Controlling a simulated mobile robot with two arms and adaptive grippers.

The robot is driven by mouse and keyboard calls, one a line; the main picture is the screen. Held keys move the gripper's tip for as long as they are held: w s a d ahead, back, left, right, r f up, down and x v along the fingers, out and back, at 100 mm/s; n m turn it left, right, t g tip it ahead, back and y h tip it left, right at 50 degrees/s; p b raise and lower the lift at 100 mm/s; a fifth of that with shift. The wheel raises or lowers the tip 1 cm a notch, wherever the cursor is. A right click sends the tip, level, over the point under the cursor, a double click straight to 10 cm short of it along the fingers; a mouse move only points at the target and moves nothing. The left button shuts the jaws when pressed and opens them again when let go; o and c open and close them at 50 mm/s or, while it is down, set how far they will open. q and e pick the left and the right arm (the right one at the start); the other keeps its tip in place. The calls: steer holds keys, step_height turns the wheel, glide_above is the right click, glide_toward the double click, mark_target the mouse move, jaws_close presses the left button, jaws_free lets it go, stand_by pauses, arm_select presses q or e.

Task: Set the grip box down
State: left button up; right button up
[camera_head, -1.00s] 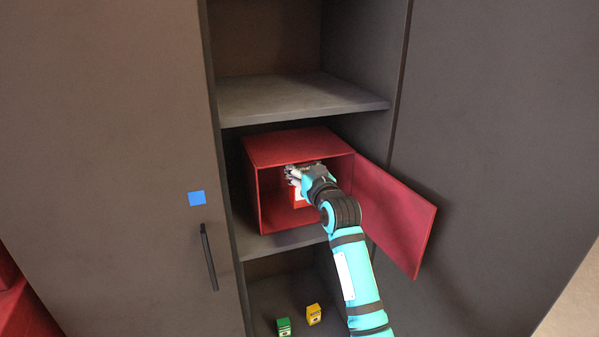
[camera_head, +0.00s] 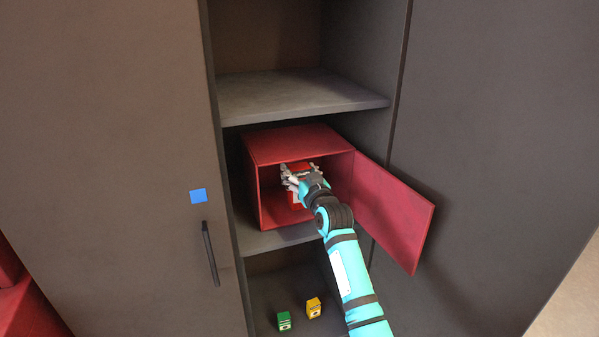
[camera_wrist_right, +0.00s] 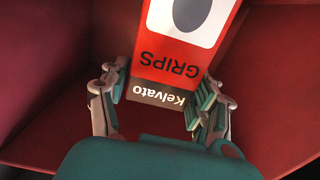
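The grip box is red and white with a dark band reading "Kelvato" and the word "GRIPS". In the right wrist view the grip box (camera_wrist_right: 175,60) lies between the fingers of my right gripper (camera_wrist_right: 158,102), with finger pads against both its sides. In the head view my right gripper (camera_head: 302,172) is inside the open red cabinet box (camera_head: 298,148). It covers most of the grip box (camera_head: 297,204), of which small red and white parts show. Whether the grip box touches the floor of the red cabinet box cannot be seen. My left gripper is not in view.
The red box stands on a middle grey shelf (camera_head: 275,240), its door (camera_head: 395,212) open to the right. A bare shelf (camera_head: 295,97) is above. Below stand a green box (camera_head: 284,321) and a yellow box (camera_head: 313,308). A closed cabinet door (camera_head: 120,130) with a handle is at left.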

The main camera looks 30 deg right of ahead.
steer(key=shift+o, duration=0.9)
steer(key=shift+r, duration=0.15)
steer(key=b+v, duration=0.1)
steer(key=v, duration=1.1)
steer(key=shift+b, duration=0.4)
